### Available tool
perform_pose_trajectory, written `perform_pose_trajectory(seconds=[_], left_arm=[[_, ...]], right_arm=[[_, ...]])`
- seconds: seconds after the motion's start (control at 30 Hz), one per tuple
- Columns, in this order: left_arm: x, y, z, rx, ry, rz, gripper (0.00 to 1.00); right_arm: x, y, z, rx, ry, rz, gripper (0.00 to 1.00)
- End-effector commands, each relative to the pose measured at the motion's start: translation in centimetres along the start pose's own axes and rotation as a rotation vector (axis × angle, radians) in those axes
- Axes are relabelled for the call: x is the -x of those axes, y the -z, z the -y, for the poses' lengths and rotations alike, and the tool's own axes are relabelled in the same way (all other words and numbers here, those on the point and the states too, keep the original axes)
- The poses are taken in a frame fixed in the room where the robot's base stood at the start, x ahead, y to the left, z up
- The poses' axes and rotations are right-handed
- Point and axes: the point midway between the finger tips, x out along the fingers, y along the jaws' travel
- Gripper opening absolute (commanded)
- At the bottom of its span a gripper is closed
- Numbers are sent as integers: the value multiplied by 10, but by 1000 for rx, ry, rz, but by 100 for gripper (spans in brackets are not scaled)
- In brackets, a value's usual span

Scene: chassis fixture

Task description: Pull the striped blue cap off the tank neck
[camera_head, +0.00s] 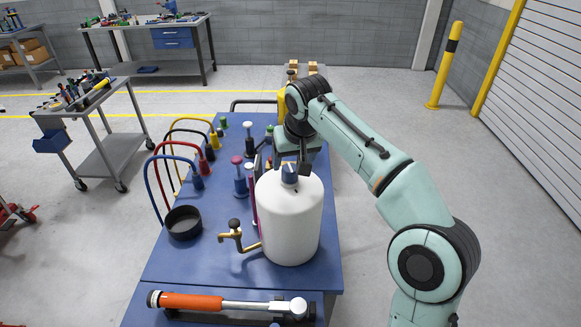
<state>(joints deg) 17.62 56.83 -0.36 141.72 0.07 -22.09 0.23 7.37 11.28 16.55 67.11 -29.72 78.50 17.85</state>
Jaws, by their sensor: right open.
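The white tank (291,222) stands upright on the blue bench, right of the middle of its top. The blue cap (289,174), with lighter marks, sits on the neck at the tank's top. My right gripper (291,165) comes down from behind the tank, with its open fingers close around or beside the cap. I cannot tell whether a finger touches it. The neck is mostly hidden by the cap. My left gripper is not in view.
A brass tap (237,236) sticks out at the tank's left. A black round tray (183,223), colored hoses (160,170) and several knobbed plugs (239,178) stand farther left. An orange-handled tool (190,301) lies in front. The bench surface between tray and tool is clear.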

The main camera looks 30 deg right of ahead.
Motion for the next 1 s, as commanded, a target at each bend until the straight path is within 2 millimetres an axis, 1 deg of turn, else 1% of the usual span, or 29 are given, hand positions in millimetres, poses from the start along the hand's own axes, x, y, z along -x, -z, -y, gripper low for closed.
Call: perform_pose_trajectory(seconds=[0.03,0.1,0.2,0.3,0.47,0.7,0.73,0.77,0.8,0.9,1.0], left_arm=[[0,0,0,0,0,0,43],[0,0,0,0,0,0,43],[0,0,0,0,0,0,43],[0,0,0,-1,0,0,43],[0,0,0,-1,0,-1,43],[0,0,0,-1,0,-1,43],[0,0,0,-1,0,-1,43],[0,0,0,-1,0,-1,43],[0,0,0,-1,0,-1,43],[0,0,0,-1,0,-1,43],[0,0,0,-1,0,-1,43]], right_arm=[[-11,-1,-1,-1,-2,4,72],[-23,0,0,-1,-1,3,72],[-37,0,0,0,-1,2,72],[-46,0,0,0,-1,0,72],[-53,0,0,0,-1,0,72],[-54,0,0,0,0,-1,72],[-54,0,0,0,0,-1,68],[-54,0,0,0,0,-1,59],[-54,0,0,0,0,-1,46],[-54,0,0,0,0,-1,15],[-54,0,0,0,0,-1,15]])
